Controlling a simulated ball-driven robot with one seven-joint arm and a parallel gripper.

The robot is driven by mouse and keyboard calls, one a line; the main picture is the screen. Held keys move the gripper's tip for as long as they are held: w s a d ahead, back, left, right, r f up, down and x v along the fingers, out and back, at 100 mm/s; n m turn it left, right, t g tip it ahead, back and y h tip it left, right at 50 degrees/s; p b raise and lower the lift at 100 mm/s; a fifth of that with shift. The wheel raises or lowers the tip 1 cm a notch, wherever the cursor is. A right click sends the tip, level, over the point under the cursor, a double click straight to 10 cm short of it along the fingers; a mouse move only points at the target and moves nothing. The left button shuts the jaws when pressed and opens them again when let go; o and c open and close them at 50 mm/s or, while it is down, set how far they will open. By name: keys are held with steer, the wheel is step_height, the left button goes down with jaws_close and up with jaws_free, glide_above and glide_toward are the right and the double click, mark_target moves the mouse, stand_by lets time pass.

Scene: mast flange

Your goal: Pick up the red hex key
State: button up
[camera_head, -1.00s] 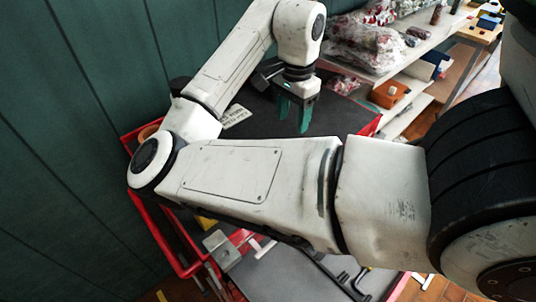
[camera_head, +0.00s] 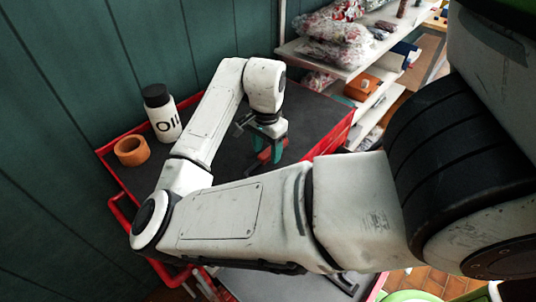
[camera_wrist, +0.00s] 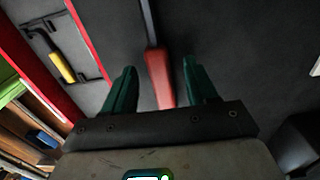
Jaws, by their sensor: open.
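The red hex key (camera_wrist: 160,82) lies on the dark cart top, its red handle between my two green fingers in the wrist view. Its thin dark shaft extends away toward the top of that view. My gripper (camera_wrist: 159,67) is open, with one finger on each side of the handle and a visible gap to both. In the head view my gripper (camera_head: 269,146) is low over the cart top, with the red handle (camera_head: 265,155) partly hidden by the fingers.
The red-edged cart top (camera_head: 310,105) is mostly clear around the key. A white oil bottle (camera_head: 165,122) and an orange tape roll (camera_head: 131,151) stand at its left. A shelf (camera_head: 345,62) with wrapped bundles stands behind. A yellow-handled tool (camera_wrist: 62,68) lies beyond the red edge.

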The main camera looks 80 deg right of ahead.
jaws_close()
stand_by(0.5)
steer(key=shift+r, duration=0.15)
